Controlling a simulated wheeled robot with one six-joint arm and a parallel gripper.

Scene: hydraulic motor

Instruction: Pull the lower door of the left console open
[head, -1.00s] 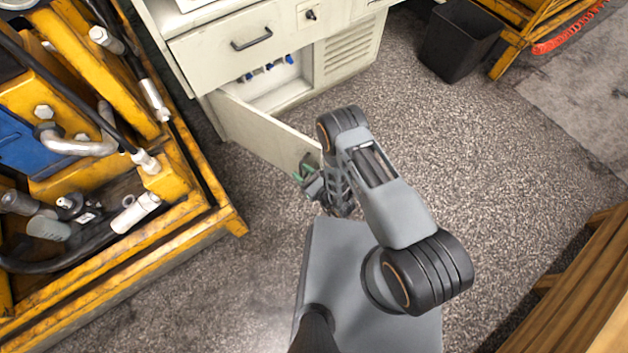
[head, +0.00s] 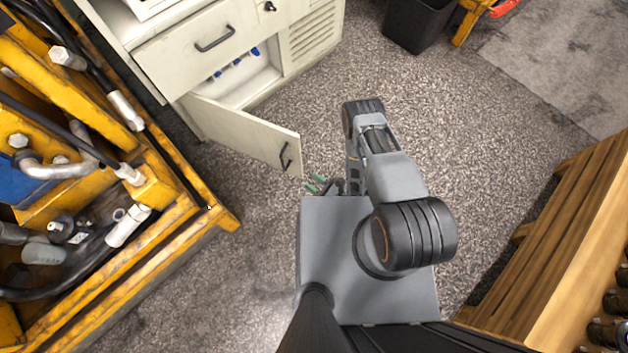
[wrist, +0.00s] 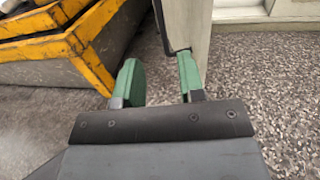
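The left console (head: 165,50) is cream-coloured and stands at the upper left of the head view. Its lower door (head: 240,132) stands open, swung out toward me, with a dark handle (head: 286,156) near its free edge. The door's edge also shows in the wrist view (wrist: 190,25), with the handle (wrist: 160,25) on its left face. My gripper (head: 318,185) has green fingertips and is just off the door's free edge. In the wrist view my gripper (wrist: 160,82) has its fingers apart with nothing between them. The handle lies just beyond the fingertips.
A yellow machine frame (head: 190,215) stands left of the door. Blue items (head: 238,60) show inside the open compartment. A black bin (head: 418,25) is at the top, and a wooden bench (head: 560,220) is at the right. Speckled floor between is clear.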

